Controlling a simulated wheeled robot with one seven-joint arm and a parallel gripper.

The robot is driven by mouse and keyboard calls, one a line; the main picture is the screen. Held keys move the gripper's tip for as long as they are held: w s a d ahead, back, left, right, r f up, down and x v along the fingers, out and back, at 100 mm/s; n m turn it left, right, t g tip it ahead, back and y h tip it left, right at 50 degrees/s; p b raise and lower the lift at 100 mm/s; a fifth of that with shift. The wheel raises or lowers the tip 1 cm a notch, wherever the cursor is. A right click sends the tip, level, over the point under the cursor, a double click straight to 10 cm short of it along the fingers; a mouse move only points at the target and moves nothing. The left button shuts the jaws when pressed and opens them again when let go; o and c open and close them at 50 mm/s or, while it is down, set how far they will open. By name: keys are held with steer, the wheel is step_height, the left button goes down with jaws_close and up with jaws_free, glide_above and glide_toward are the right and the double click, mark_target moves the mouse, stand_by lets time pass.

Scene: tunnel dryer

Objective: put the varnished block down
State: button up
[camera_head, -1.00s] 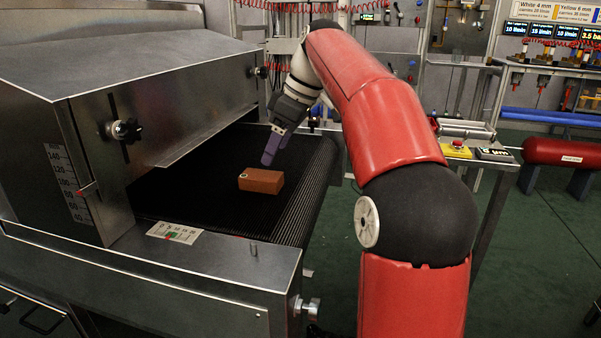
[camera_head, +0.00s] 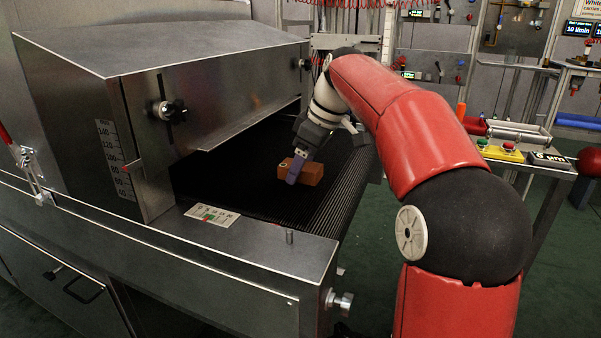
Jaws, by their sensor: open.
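The varnished block (camera_head: 312,174), a reddish-brown brick shape with a small pale ring on its left part, lies flat on the black conveyor belt (camera_head: 262,192) near the dryer's open end. My gripper (camera_head: 296,170) points down at the block, its purple finger in front of the block's left part in the picture. The jaws are open. The finger hides part of the block, and the far finger is hidden. I cannot tell whether a finger touches the block.
The dryer's steel hood (camera_head: 210,105) stands left of and behind the block, over the belt. A scale plate (camera_head: 212,215) and a small upright pin (camera_head: 289,236) are on the front steel ledge. A table with a yellow button box (camera_head: 500,151) stands at right.

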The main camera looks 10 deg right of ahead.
steer(key=c, duration=1.2)
steer(key=shift+o, duration=0.2)
